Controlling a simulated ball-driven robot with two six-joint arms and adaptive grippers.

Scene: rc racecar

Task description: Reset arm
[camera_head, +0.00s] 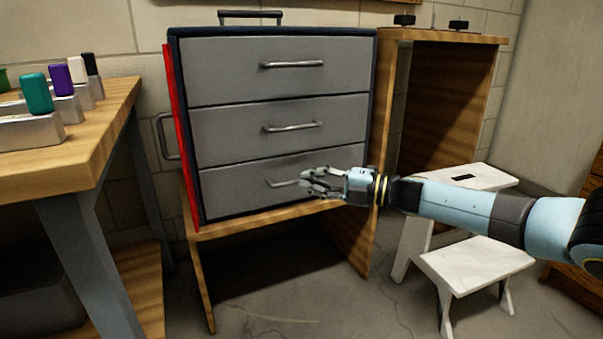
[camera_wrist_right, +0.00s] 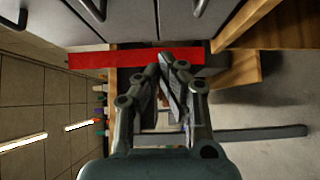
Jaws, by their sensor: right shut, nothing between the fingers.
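My right arm reaches in from the right in the head view, and its gripper (camera_head: 308,184) is in front of the bottom drawer of a grey drawer cabinet (camera_head: 280,95). The gripper is shut and empty. In the right wrist view the gripper (camera_wrist_right: 165,60) shows with its fingertips close together, and the cabinet's red side (camera_wrist_right: 95,60) lies beyond them. The gripper overlaps the right part of the bottom drawer's handle (camera_head: 283,182) in the head view; I cannot tell whether they touch. All three drawers look closed. My left gripper is not in view.
A wooden workbench (camera_head: 105,115) with coloured markers in metal blocks stands at the left. The cabinet rests on a wooden stand (camera_head: 205,270). A white step stool (camera_head: 475,262) stands at the right, below my right arm. The floor in front of the stand is clear.

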